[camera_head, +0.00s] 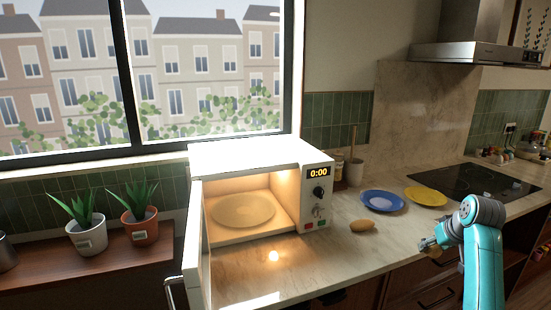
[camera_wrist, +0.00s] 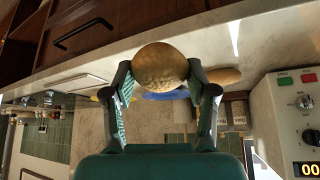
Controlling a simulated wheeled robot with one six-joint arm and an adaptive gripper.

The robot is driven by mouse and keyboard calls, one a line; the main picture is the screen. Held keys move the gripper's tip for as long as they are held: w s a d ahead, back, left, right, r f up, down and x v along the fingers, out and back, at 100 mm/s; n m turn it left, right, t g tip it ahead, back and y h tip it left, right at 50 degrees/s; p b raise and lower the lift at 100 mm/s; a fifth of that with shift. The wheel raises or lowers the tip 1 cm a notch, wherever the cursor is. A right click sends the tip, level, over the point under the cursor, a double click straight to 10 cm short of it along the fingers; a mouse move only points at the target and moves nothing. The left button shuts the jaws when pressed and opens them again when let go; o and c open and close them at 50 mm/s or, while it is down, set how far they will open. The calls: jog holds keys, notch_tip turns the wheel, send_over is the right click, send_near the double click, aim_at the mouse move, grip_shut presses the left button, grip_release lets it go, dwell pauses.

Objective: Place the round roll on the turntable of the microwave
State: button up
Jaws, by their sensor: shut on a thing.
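My gripper (camera_wrist: 160,78) is shut on the round roll (camera_wrist: 159,66), a brown ball-shaped bun held between its two fingers in the wrist view. In the head view my gripper (camera_head: 433,245) is at the right, in front of the counter's front edge, and the roll in it is small and mostly hidden. The white microwave (camera_head: 255,154) stands left of it on the counter with its door (camera_head: 196,245) wide open. The round turntable (camera_head: 243,210) inside is lit and empty.
An oblong roll (camera_head: 362,226) lies on the counter right of the microwave. A blue plate (camera_head: 383,200) and a yellow plate (camera_head: 426,196) lie behind it, near the black cooktop (camera_head: 475,181). The counter before the microwave is clear. Two potted plants (camera_head: 140,225) stand left.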

jog(key=s+a+f, duration=0.4)
jog(key=a+f, duration=0.4)
jog(key=f, duration=0.4)
jog(key=s+a+f, duration=0.4)
jog(key=a+f, duration=0.5)
jog(key=f, duration=0.2)
jog(key=s+a+f, duration=0.5)
jog(key=s+f, duration=0.2)
jog(key=s, duration=0.1)
jog(key=s+a+f, duration=0.6)
jog(key=s+f, duration=0.1)
jog(key=s, duration=0.1)
jog(key=shift+s+n, duration=0.3)
jog(key=shift+s, duration=0.1)
jog(key=shift+f, duration=0.15)
